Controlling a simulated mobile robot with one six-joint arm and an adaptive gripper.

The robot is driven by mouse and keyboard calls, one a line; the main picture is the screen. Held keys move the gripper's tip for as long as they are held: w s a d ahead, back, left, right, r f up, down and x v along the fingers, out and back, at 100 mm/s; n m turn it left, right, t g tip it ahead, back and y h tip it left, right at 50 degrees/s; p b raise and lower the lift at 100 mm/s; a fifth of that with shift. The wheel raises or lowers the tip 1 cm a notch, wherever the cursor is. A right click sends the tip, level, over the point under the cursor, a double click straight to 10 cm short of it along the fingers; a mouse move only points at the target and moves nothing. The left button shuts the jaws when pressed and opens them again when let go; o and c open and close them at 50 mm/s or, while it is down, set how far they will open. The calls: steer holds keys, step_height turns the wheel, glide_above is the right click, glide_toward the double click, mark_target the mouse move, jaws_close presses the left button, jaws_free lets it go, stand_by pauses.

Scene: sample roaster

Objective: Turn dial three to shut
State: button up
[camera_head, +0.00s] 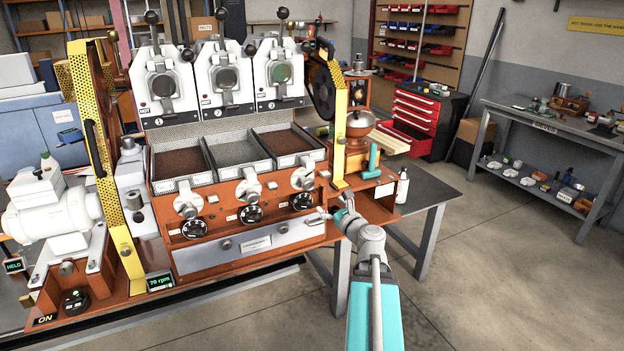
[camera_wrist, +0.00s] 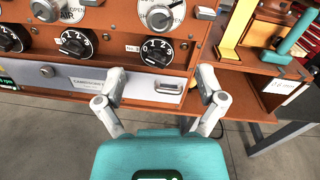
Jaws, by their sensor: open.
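Three pale round dials run along the front of the orange machine. The rightmost one (camera_head: 302,180), third from the left, also shows at the top of the wrist view (camera_wrist: 160,12), cut off by the frame, with "OPEN" lettering; its exact setting cannot be read. Below it is a black numbered knob (camera_head: 302,201), also in the wrist view (camera_wrist: 157,53). My gripper (camera_head: 334,213) is at the lower right front of the machine, below and right of that dial. In the wrist view my gripper (camera_wrist: 164,80) is open and empty, its fingers apart, in front of the drawer panel.
The long metal drawer (camera_head: 250,243) has a small handle near my fingers (camera_wrist: 168,87). A yellow upright (camera_head: 341,135) and a teal-handled tool (camera_head: 373,160) stand right of the dials. A white bottle (camera_head: 402,186) stands farther right. Open floor lies at the right.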

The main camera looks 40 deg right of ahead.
mark_target(310, 186)
stand_by(0.4)
steer(key=w, duration=0.4)
steer(key=w+d, duration=0.1)
steer(key=w, duration=0.4)
steer(key=w+d, duration=0.1)
steer(key=w, duration=0.3)
steer(key=shift+w+d, duration=0.2)
steer(key=shift+w, duration=0.15)
